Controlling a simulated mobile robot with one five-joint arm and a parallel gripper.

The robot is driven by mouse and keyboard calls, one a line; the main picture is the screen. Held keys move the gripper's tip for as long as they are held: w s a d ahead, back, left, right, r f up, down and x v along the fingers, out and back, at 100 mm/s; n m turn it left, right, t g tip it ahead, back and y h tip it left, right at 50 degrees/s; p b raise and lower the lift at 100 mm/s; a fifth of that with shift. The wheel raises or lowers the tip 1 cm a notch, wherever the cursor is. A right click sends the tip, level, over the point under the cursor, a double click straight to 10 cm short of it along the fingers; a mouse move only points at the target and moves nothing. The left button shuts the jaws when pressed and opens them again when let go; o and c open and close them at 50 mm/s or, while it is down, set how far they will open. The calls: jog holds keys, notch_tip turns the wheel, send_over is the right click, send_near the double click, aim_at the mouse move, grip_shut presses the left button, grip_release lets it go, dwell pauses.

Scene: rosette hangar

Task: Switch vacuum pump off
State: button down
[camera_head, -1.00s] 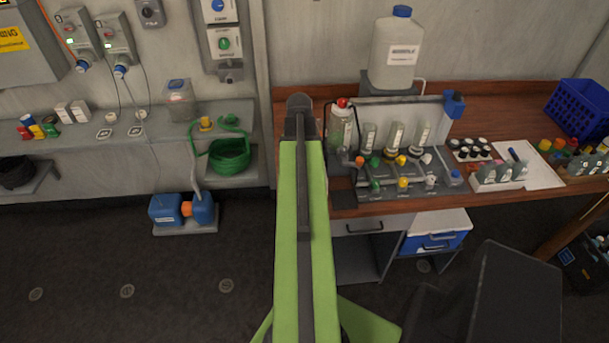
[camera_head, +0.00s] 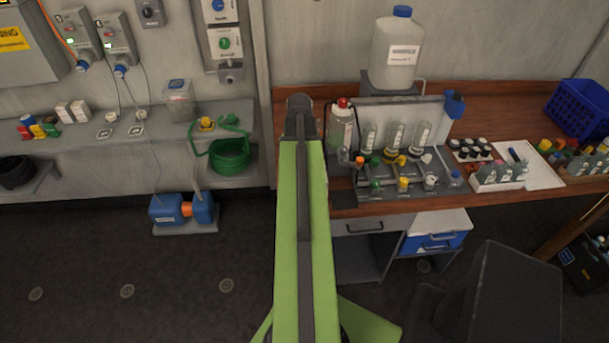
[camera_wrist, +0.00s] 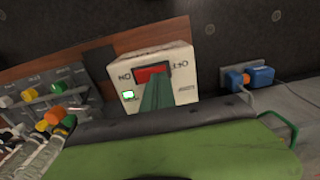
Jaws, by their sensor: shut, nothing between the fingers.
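A pale switch box (camera_wrist: 181,62) with a red rocker (camera_wrist: 149,75) fills the middle of the wrist view, upside down. It is marked ON at the left and OFF at the right, and a green lamp (camera_wrist: 127,95) glows below ON. My gripper (camera_wrist: 157,84) is shut, its green fingers over the rocker's near edge; whether they touch it I cannot tell. The switch box is hidden behind my arm in the head view. A blue pump with an orange coupling (camera_head: 186,209) stands on a floor plate at left; it also shows in the wrist view (camera_wrist: 260,76).
The wooden bench (camera_head: 480,88) at right carries a valve manifold (camera_head: 395,175), bottles and a white jug (camera_head: 397,52). A grey shelf (camera_head: 70,138) with a green hose coil (camera_head: 229,156) runs along the left wall. The floor at lower left is clear.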

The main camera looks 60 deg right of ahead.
jog(key=shift+f+b, duration=0.95)
dwell(0.3)
notch_tip(320, 180, up, 7)
jog(key=p, duration=0.7)
jog(key=shift+r, duration=0.15)
